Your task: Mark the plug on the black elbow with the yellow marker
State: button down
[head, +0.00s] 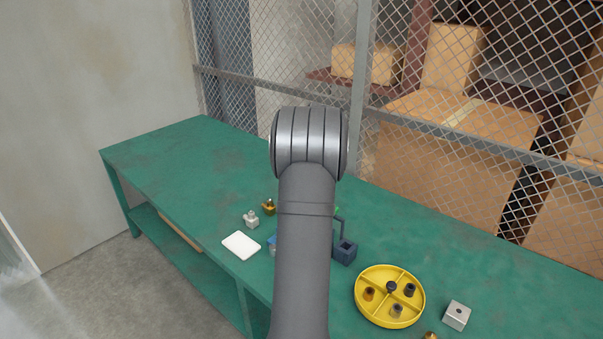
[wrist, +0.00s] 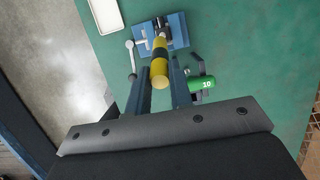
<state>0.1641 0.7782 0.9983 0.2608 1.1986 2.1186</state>
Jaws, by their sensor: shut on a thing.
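My gripper (wrist: 161,72) is shut on the yellow marker (wrist: 159,74), which has dark bands, in the wrist view. The marker's far end points at a small black part, seemingly the black elbow (wrist: 158,29), in a blue vise (wrist: 178,29) with a grey lever. The tip overlaps the black part in this view; I cannot tell whether they touch. The plug on the elbow cannot be made out. In the head view my arm hides the gripper and the marker, and most of the vise (head: 272,243).
A green cylinder marked "10" (wrist: 201,84) lies right of the fingers. A white tray (head: 241,245), silver fitting (head: 251,219) and brass fitting (head: 269,207) are left of my arm. A dark blue holder (head: 345,252), yellow divided tray (head: 361,302) and metal block (head: 457,316) are right.

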notch_tip(320, 180, down, 8)
jog(key=shift+r, duration=0.2)
dwell(0.6)
dwell(1.6)
jog(key=shift+w+a+f, duration=0.15)
jog(key=shift+w+a, duration=0.05)
jog(key=shift+a, duration=0.05)
dwell(1.1)
jog(key=shift+r, duration=3.4)
jog(key=shift+f, duration=0.15)
